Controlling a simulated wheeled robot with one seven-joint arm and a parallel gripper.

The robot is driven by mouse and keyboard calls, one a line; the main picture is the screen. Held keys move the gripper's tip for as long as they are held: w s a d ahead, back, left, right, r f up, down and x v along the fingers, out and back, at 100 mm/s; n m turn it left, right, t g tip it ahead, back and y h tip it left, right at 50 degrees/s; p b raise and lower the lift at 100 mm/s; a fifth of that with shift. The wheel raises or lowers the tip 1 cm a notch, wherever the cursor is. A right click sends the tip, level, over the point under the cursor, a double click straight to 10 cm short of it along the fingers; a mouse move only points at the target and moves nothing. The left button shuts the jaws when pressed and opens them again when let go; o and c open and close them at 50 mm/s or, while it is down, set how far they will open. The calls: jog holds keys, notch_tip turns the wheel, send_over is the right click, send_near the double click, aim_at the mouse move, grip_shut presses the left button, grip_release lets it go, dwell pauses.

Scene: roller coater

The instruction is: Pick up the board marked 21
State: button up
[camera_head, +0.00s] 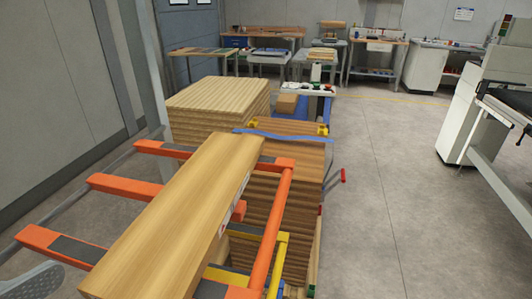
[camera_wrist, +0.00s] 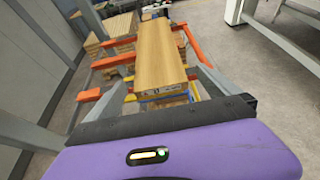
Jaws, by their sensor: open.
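A long light-brown board (camera_head: 185,215) lies across the orange rack arms (camera_head: 140,187) in the head view. Labels show on its right edge, but I cannot read a number there. In the wrist view the same board (camera_wrist: 160,58) runs away from me, its near end just beyond my gripper. My gripper (camera_wrist: 165,118) shows as a purple body with a dark front edge at the bottom of the wrist view. It is open and holds nothing that I can see. I cannot tell whether it touches the board.
Yellow rack arms (camera_head: 262,238) sit below the orange ones. Board stacks stand behind the rack, one at the left (camera_head: 217,92) and one nearer (camera_head: 306,160). A grey upright post (camera_head: 137,60) rises at the left. A white machine (camera_head: 462,125) stands at the right, with open floor before it.

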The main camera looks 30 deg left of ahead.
aim_at(163, 242)
jog(key=x, duration=0.2)
jog(key=p+x, duration=0.1)
jog(key=x, duration=0.2)
jog(key=p+x, duration=0.1)
jog(key=x, duration=0.1)
jog(key=shift+w+a+r, duration=0.1)
jog(key=shift+w+a, duration=0.2)
jog(key=shift+w, duration=0.1)
jog(key=c, duration=1.6)
jog(key=shift+r, duration=0.15)
